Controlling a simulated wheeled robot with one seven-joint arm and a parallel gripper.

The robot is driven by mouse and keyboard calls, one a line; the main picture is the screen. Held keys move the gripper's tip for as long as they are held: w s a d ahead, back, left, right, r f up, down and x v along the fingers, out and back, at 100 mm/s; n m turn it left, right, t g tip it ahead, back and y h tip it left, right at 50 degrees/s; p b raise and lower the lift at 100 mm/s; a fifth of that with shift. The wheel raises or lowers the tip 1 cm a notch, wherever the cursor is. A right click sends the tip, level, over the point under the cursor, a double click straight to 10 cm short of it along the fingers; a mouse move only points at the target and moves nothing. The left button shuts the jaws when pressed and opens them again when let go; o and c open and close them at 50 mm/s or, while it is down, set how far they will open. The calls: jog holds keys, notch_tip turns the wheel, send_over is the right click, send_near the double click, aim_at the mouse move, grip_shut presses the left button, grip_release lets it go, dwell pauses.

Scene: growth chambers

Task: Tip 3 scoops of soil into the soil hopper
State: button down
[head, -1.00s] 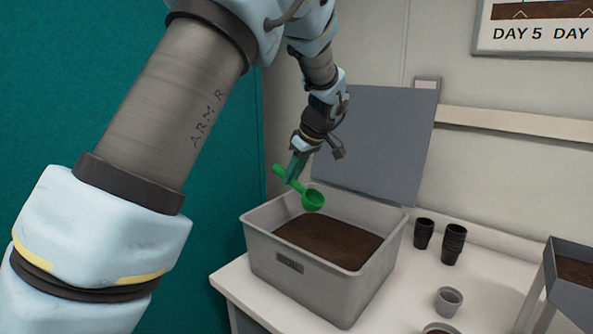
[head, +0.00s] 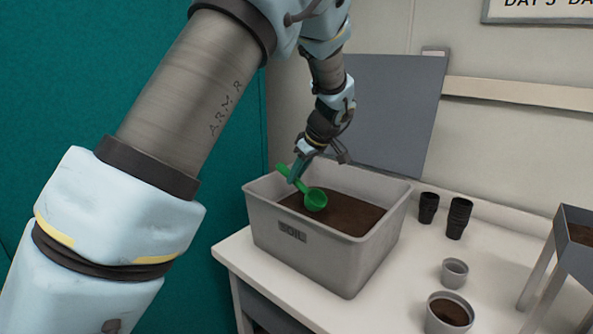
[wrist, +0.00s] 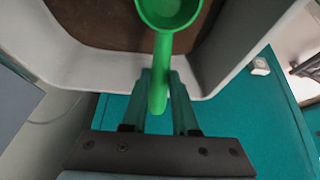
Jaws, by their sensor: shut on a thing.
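My gripper (head: 294,178) is shut on the handle of a green scoop (head: 316,199). The scoop also shows in the wrist view (wrist: 168,12), its handle between my two fingers (wrist: 159,85). Its bowl looks green and empty inside. The bowl is over the dark soil (head: 350,213) in a grey bin (head: 320,257) marked SOIL. I cannot tell whether it touches the soil. A raised box on legs (head: 566,232) with dark soil stands at the right edge, partly cut off. I cannot tell whether it is the soil hopper.
A grey panel (head: 395,110) stands upright behind the bin. Black pots (head: 459,218), a small grey pot (head: 454,272) and a larger pot of soil (head: 449,312) stand right of the bin on the white bench (head: 405,295). A teal wall is at the left.

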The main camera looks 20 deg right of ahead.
notch_tip(320, 180, down, 11)
jog(key=b, duration=0.6)
jog(key=r+p, duration=0.2)
jog(key=p, duration=0.1)
jog(key=r+g+p, duration=0.1)
jog(key=r+p, duration=0.2)
jog(key=p, duration=0.1)
jog(key=w+r+g+h+p, duration=0.1)
jog(key=r+p, duration=0.2)
jog(key=p, duration=0.1)
jog(key=shift+a, duration=0.3)
jog(key=shift+g+h, duration=0.5)
jog(key=shift+g, duration=0.3)
jog(key=shift+w+a+r, duration=0.1)
jog(key=shift+w+r, duration=0.05)
jog(key=shift+r, duration=2.55)
jog(key=shift+w+r, duration=0.1)
jog(key=shift+r, duration=2.55)
